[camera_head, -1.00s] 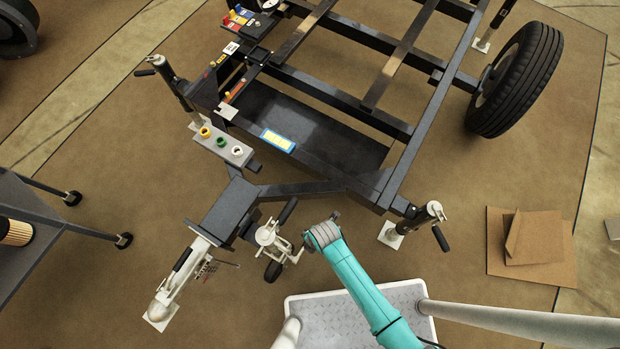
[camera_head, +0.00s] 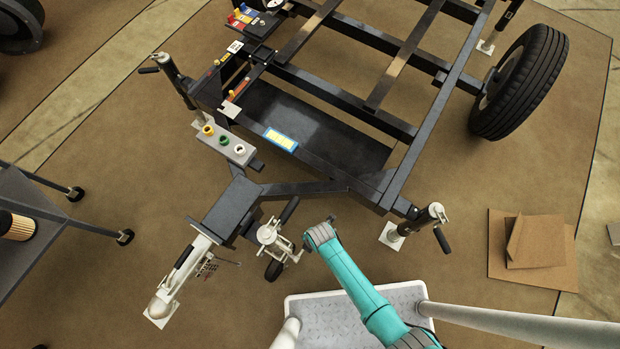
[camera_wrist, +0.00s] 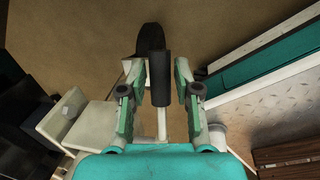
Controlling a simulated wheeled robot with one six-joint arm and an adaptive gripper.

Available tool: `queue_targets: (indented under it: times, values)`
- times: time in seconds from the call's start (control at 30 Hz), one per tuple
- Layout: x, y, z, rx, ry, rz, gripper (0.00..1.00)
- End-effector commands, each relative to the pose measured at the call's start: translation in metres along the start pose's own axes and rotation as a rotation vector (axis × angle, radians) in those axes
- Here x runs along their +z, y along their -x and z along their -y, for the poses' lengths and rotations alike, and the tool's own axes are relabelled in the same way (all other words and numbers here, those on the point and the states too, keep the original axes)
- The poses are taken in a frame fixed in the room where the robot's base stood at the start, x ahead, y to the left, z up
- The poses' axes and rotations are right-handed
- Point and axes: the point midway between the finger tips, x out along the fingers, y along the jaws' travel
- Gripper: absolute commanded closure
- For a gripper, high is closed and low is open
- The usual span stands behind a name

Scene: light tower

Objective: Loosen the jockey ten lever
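The jockey wheel assembly (camera_head: 270,236) is a white post with a small black wheel (camera_head: 275,270) beside the trailer drawbar. In the wrist view, a lever with a black cylindrical grip (camera_wrist: 162,75) on a pale rod (camera_wrist: 163,124) stands between my fingers. My gripper (camera_wrist: 160,88) is open around this lever, with a narrow gap visible on each side of the grip. In the head view, my teal wrist (camera_head: 320,235) is just right of the jockey wheel assembly; it hides my fingertips. The lever's clamp end is not clear.
The black trailer frame (camera_head: 310,187) and drawbar lie behind my wrist. A right corner stand (camera_head: 420,222) with a black handle is close to my arm. The white hitch coupler (camera_head: 178,275) is at the left. Cardboard (camera_head: 535,240) lies on the floor at right.

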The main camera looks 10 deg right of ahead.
Motion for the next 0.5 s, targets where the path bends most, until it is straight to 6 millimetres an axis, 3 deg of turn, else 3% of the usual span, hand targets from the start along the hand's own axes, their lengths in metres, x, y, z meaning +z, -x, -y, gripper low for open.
queue_targets:
  times: [0.03,0.1,0.5]
  values:
    - [0.0,0.0,0.0001,0.0,0.0,0.0,0.88]
    - [0.0,0.0001,0.0001,0.0,0.0,0.0,1.0]
    - [-0.0004,0.0029,-0.0001,0.002,0.009,0.029,1.0]
